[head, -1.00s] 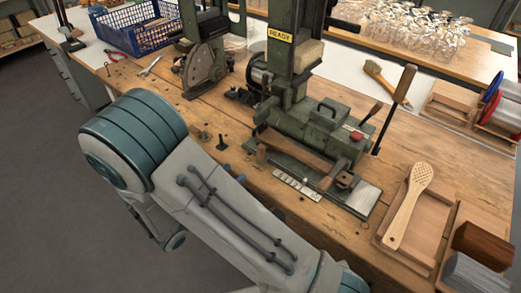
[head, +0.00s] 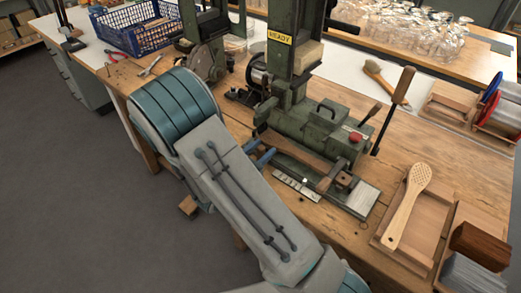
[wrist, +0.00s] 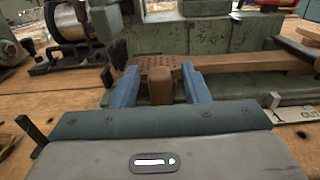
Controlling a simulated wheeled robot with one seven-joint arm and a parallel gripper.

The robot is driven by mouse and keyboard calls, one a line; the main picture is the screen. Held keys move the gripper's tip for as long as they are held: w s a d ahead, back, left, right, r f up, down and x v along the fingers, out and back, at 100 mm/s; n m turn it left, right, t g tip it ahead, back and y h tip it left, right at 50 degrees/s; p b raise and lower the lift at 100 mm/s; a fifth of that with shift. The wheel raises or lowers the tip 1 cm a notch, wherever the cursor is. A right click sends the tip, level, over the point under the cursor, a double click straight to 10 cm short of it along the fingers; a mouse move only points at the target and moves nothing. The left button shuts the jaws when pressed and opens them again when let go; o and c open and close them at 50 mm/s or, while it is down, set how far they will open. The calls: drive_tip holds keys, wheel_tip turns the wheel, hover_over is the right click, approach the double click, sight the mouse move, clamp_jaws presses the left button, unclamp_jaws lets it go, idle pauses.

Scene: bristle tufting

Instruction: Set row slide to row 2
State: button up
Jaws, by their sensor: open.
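My gripper (wrist: 160,76) has two blue fingers, spread apart, at the near left side of the green machine. It also shows in the head view (head: 259,151), partly hidden by my arm.
A plate reading "OUT" (wrist: 307,114) is at the right in the wrist view. The machine's sign (head: 279,38) reads "READY". A red button (head: 355,137) and a wooden-handled lever (head: 402,86) stand at the right. A wooden tray (head: 390,257) holds a perforated brush blank (head: 408,205).

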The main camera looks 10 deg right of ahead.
drive_tip(key=shift+c, duration=0.3)
clamp_jaws()
drive_tip(key=shift+w+a, duration=0.55)
drive_tip(key=shift+w, duration=0.2)
drive_tip(key=shift+o, duration=0.3)
unclamp_jaws()
drive_tip(key=v, duration=1.4)
drive_tip(key=shift+b, duration=0.4)
drive_tip(key=shift+d+r, duration=0.1)
